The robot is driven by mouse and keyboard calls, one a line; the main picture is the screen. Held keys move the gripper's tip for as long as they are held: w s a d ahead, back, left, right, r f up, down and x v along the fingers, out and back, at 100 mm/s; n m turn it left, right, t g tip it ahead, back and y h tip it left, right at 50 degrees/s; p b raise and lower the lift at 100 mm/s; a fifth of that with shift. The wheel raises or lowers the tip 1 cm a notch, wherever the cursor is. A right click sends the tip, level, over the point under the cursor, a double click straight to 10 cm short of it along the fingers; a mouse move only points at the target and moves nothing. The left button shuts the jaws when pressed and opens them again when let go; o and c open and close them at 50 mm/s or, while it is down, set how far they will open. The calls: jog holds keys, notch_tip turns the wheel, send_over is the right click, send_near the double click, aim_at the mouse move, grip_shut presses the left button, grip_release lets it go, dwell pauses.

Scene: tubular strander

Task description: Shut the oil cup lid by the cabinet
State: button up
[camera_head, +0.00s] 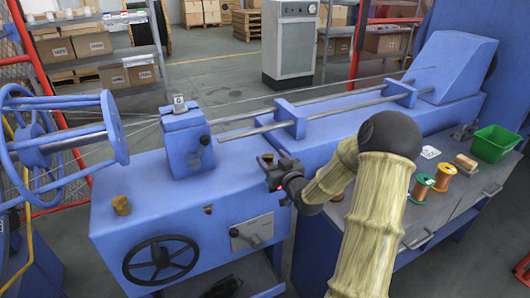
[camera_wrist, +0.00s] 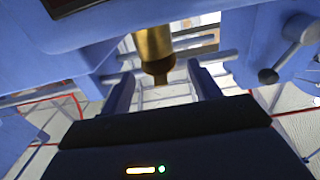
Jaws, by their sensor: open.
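A small brass oil cup (camera_head: 266,158) stands on the blue machine bed, just beyond my gripper (camera_head: 274,176) and partly hidden by it. A brass cup also shows in the wrist view (camera_wrist: 154,45), at the top centre, its narrower dark end pointing down in the picture. My gripper's two fingers (camera_wrist: 160,74) are apart, with the cup appearing between or just beyond their tips. Contact cannot be told. The lid's position is not clear. A second brass cup (camera_head: 122,205) sits on the machine's left top. A grey cabinet (camera_head: 291,45) stands behind the machine.
Two guide rods (camera_head: 343,107) run behind my gripper, and a blue block with a lever (camera_head: 187,142) stands to its left. A black handwheel (camera_head: 160,260) is on the machine's front. The right bench holds wire spools (camera_head: 421,188) and a green bin (camera_head: 493,143).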

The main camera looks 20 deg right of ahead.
jog(key=shift+w, duration=0.6)
jog(key=shift+s, duration=0.1)
jog(key=shift+c, duration=0.2)
jog(key=c, duration=0.9)
jog(key=f+t+b, duration=0.1)
jog(key=b, duration=0.3)
jog(key=shift+c, duration=0.2)
jog(key=b, duration=0.1)
jog(key=t+b, duration=0.1)
jog(key=shift+s+f+b, duration=0.1)
jog(key=shift+f+b, duration=0.15)
jog(key=shift+b, duration=0.15)
jog(key=shift+t+b, duration=0.5)
jog(key=shift+b, duration=0.05)
jog(key=shift+r, duration=0.1)
